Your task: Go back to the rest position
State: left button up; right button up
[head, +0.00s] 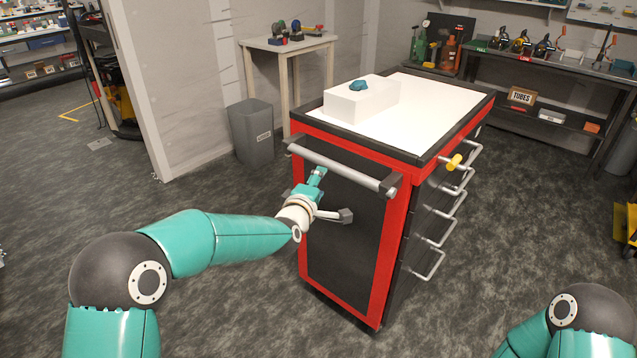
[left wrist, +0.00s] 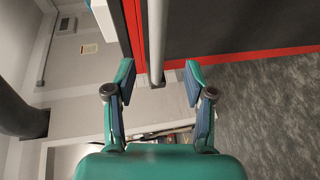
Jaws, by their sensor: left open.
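My left gripper (head: 331,196) is open and empty, in front of the black and red end panel of the tool cart. It is near the cart's grey push handle (head: 338,165). In the left wrist view the open fingers (left wrist: 160,72) show to both sides of the grey handle bar (left wrist: 155,40), and neither finger visibly touches it. I cannot tell how far the bar reaches in between them. Part of my right arm (head: 590,312) shows at the lower right, but its gripper is out of view.
The tool cart (head: 340,220) has a white top (head: 425,110) with a white box (head: 361,103) and a small teal object (head: 358,85) on it. Drawer handles line its right side. A grey bin (head: 251,135) stands behind. The floor left of the cart looks clear.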

pick_arm(q)
jog(key=a+f+n+g+y, duration=0.1)
jog(key=a+f, duration=0.5)
jog(key=f, duration=0.2)
jog(key=s+a+f+m+g, duration=0.1)
jog(key=s+a+f+g, duration=0.15)
jog(key=s+f, duration=0.6)
jog(key=s+a+f+m+g, duration=0.15)
jog(key=s+f+g, duration=0.35)
jog(key=f, duration=0.6)
jog(key=s+d+f+m+g+h, duration=0.1)
jog(key=s+f+m+g, duration=0.15)
jog(key=s, duration=0.75)
jog(key=s+d+f+m+g, duration=0.2)
jog(key=s+f+m, duration=0.15)
jog(key=s, duration=0.65)
jog(key=s+d+f+m+g+h, duration=0.1)
jog(key=s+f+m+g, duration=0.2)
jog(key=s, duration=0.7)
notch_tip(320, 180, up, 13)
jog(key=m+t+p, duration=0.1)
jog(key=m+p, duration=0.1)
jog(key=p, duration=1)
jog(key=shift+w+f, duration=0.15)
